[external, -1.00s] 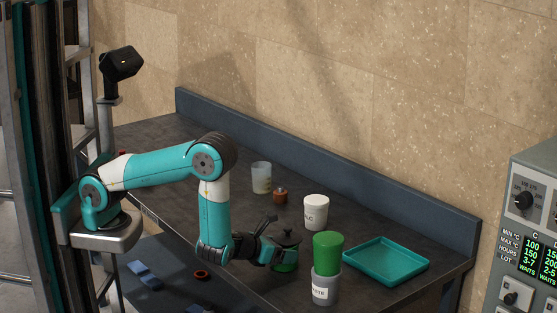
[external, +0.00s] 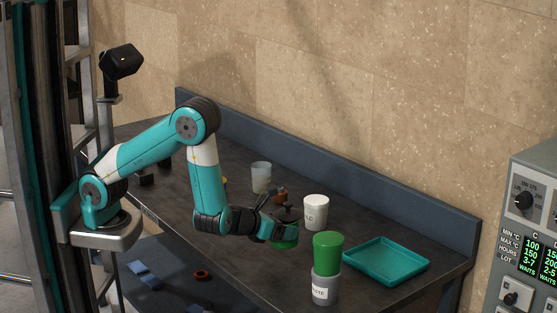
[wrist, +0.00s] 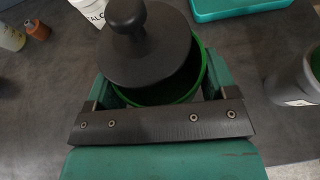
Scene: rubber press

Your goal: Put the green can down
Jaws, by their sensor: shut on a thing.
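The green can (external: 286,240) is held in my gripper (external: 278,232), low over the bench. A dark disc with a round knob (wrist: 146,45) sits over the can's mouth and hides most of its inside. In the wrist view the disc lies off-centre to the left, with the green rim (wrist: 203,78) showing at the right and below. My gripper's fingers (wrist: 155,95) are on both sides of the can. I cannot tell whether the can's bottom touches the bench.
A white labelled tub (external: 316,210), a small brown jar (external: 280,195) and a clear beaker (external: 261,177) stand behind my gripper.

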